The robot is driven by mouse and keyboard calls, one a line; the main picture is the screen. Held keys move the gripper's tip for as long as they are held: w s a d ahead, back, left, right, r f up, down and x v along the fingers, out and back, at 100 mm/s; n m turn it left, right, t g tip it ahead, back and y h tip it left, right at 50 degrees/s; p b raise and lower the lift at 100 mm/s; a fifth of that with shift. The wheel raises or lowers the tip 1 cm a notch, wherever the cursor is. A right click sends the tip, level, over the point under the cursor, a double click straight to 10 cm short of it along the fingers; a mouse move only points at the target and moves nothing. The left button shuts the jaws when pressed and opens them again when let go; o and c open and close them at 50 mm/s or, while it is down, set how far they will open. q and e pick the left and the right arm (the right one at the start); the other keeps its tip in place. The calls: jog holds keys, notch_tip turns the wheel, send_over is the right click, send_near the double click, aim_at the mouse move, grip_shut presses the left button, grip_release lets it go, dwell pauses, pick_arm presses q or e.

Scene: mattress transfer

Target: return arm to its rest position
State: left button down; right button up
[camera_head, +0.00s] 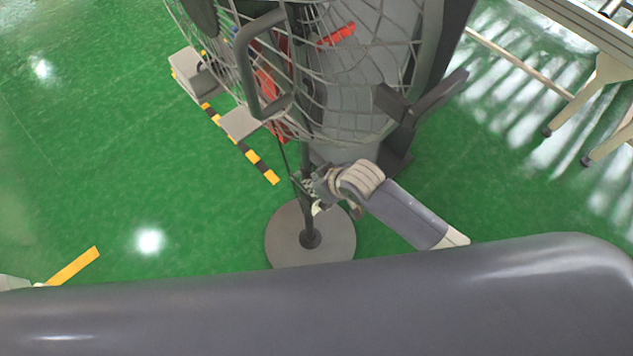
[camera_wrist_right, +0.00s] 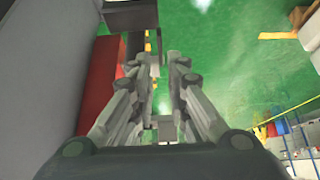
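My right arm comes in from the lower right in the head view. Its gripper (camera_head: 316,186) is low, beside the pole of a caged pedestal fan (camera_head: 310,240); I cannot tell whether it touches the pole. In the right wrist view the two fingers of the right gripper (camera_wrist_right: 163,72) stand apart, with green floor showing between them and nothing seen held. My left gripper is not seen. A small pale piece shows at the left edge of the head view, too little of it to identify.
The fan's wire cage (camera_head: 350,70) and a dark upright bracket (camera_head: 425,100) stand close around the right gripper. Grey boxes (camera_head: 195,75) and a yellow-black strip (camera_head: 262,168) lie to the left. A pale frame (camera_head: 590,90) stands at upper right. Green floor (camera_head: 120,180) is open at left.

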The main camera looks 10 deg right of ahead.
dwell(0.5)
jog(key=s+d+f+m+h+b, duration=0.1)
jog(key=s+d+f, duration=0.25)
jog(key=f, duration=0.45)
jog(key=s+d+f+m+g+h+b, duration=0.15)
jog(key=d+f, duration=0.25)
jog(key=f, duration=0.5)
jog(key=s+d+f+m+b, duration=0.1)
jog(key=s+d+f+b, duration=0.2)
jog(key=f, duration=0.5)
jog(key=s+d+f+g, duration=0.1)
jog(key=s+d+f, duration=0.1)
jog(key=s+f, duration=0.3)
jog(key=s+d+f+m+h+b, duration=0.1)
jog(key=s+d+f, duration=0.2)
jog(key=s, duration=1.1)
jog(key=s+d+f+g+b, duration=0.1)
jog(key=s+d+f, duration=0.2)
jog(key=s+f, duration=0.5)
jog(key=shift+s+d+f+g, duration=0.25)
jog(key=shift+s+f+g, duration=0.1)
jog(key=shift+s, duration=0.7)
jog(key=shift+w, duration=0.15)
